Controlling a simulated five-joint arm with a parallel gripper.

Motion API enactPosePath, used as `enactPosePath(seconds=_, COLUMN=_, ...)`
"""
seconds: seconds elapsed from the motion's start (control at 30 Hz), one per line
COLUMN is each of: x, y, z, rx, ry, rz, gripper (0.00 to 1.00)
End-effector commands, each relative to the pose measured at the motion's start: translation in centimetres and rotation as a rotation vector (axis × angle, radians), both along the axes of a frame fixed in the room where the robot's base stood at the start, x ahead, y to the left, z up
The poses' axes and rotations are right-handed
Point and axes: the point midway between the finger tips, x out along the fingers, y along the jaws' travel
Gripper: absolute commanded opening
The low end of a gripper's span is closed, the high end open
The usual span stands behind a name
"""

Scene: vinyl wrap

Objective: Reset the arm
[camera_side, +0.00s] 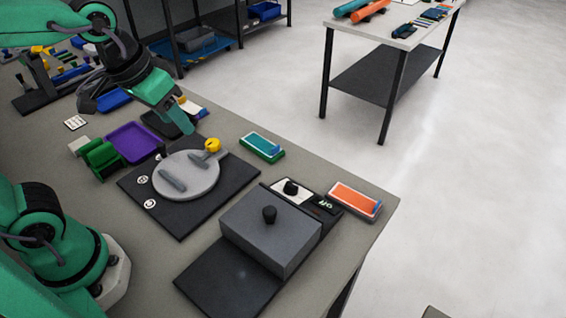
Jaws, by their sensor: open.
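My arm reaches in from the left edge, with its green base at the lower left. My gripper (178,122) is at the upper left, above the grey table (340,262). Its green fingers point down and to the right, and it is open. I see nothing held between the fingers. Below and to the right of it is a black plate (184,225) with a round grey disc (190,178) and a small yellow knob (212,145). The gripper appears apart from them.
A grey box with a black knob (265,243) stands at the table's front right. An orange block (354,199) and a teal-topped block (263,145) lie near the right edge. A purple tray (131,143) and green holder (101,158) stand left of the disc. A second table (342,27) is farther back.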

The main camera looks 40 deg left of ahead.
Motion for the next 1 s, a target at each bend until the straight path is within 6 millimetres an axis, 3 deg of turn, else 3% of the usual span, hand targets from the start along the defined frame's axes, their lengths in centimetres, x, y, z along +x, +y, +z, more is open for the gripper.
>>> enactPosePath(seconds=0.2, x=-2.5, y=3.1, z=0.2, rx=0.029, ry=-0.09, rz=0.013, gripper=0.47)
enactPosePath(seconds=0.4, x=-3.8, y=4.5, z=0.1, rx=0.054, ry=-0.136, rz=0.016, gripper=0.47)
enactPosePath(seconds=1.0, x=-4.1, y=4.8, z=0.0, rx=0.06, ry=-0.145, rz=0.014, gripper=0.47)
